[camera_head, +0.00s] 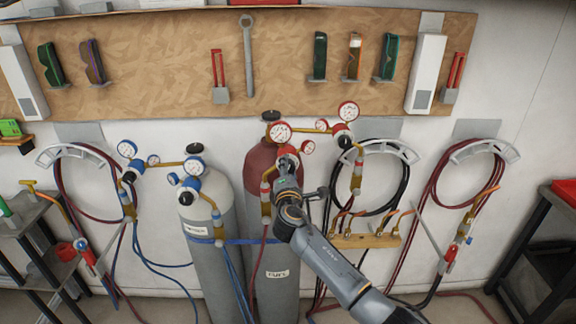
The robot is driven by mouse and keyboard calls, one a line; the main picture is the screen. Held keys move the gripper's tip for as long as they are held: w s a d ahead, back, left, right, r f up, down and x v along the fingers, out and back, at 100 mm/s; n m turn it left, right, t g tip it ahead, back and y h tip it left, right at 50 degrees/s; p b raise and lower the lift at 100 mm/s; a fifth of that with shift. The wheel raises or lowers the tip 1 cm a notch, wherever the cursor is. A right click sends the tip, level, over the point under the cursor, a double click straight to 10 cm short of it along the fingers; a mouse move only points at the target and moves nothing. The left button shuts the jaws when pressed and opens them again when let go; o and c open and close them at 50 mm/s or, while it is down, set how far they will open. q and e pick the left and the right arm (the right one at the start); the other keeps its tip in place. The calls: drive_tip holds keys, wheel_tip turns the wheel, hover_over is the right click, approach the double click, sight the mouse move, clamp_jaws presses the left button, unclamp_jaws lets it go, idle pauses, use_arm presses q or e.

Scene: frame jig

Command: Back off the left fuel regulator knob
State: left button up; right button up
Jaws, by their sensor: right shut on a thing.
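The fuel cylinder (259,165) has a dark red shoulder and a grey body with a FUEL label. The left fuel regulator, with a white red-rimmed gauge (280,132) and a smaller gauge (308,147), sits at its top. My right gripper (287,166) reaches up from the lower right to the front of this regulator, just below the larger gauge. It is shut on the left fuel regulator knob, which the gripper mostly hides. My left gripper is not in view.
A second red-gauge regulator (347,112) stands close to the right. A grey cylinder (208,255) with blue-marked regulators stands close to the left. Hoses hang on wall racks (485,147). Dark carts (542,240) stand at both sides.

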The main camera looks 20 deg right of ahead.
drive_tip(key=shift+n+p, duration=0.3)
drive_tip(key=shift+n, duration=0.5)
drive_tip(key=shift+f, duration=0.1)
drive_tip(key=o, duration=1.2)
drive_tip(key=shift+s, duration=0.15)
drive_tip(key=v, duration=1.2)
